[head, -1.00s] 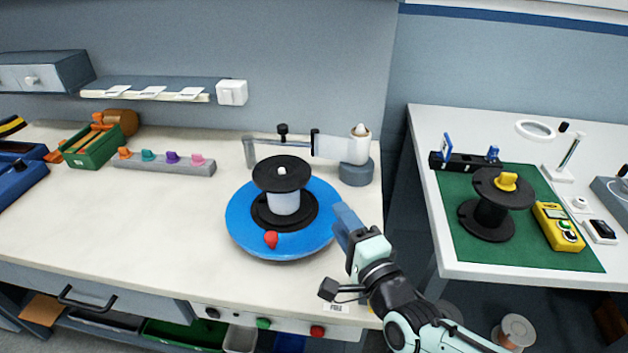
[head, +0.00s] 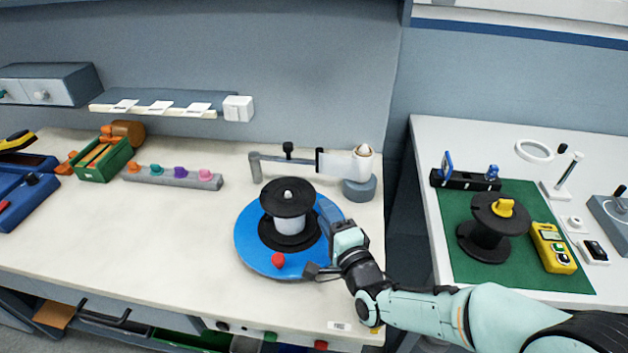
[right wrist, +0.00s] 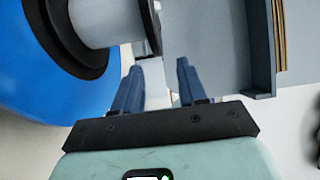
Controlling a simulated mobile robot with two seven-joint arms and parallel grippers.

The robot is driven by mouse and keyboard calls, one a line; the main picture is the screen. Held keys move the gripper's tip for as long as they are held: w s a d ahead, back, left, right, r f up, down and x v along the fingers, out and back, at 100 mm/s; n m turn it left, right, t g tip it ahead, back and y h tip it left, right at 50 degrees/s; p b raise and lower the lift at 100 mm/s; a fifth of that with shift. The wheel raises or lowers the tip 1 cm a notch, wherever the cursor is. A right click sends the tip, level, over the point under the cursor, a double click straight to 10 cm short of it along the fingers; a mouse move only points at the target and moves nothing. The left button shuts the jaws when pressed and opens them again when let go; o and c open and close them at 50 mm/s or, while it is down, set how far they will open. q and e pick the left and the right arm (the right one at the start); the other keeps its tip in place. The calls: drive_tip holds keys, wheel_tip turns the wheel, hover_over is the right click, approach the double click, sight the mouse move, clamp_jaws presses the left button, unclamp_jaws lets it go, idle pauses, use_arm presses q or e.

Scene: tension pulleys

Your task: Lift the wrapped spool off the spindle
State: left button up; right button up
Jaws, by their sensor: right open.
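The wrapped spool, with black flanges and a white wrapped barrel (head: 290,226), stands upright on a blue round turntable (head: 255,257) on the bench. A pale spindle tip (head: 288,196) shows at its top. My right gripper (head: 326,212) is beside the spool on its right, over the turntable. In the right wrist view, the right gripper (right wrist: 160,68) has its two blue fingers apart with nothing held between them. The wrapped barrel (right wrist: 98,20) and its flanges lie at the upper left there, beyond the fingertips. My left gripper is not in view.
A grey arm with a white film roll (head: 362,165) stands behind the turntable. A red knob (head: 278,260) sits on the turntable's front. A second black spool (head: 487,235) stands on a green mat on the right table.

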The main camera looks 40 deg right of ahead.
sight(312, 190)
drive_tip(key=p+x, duration=0.2)
drive_tip(key=x, duration=0.6)
drive_tip(key=shift+w+d+f, duration=0.1)
drive_tip(key=shift+w, duration=0.3)
clamp_jaws()
idle(0.9)
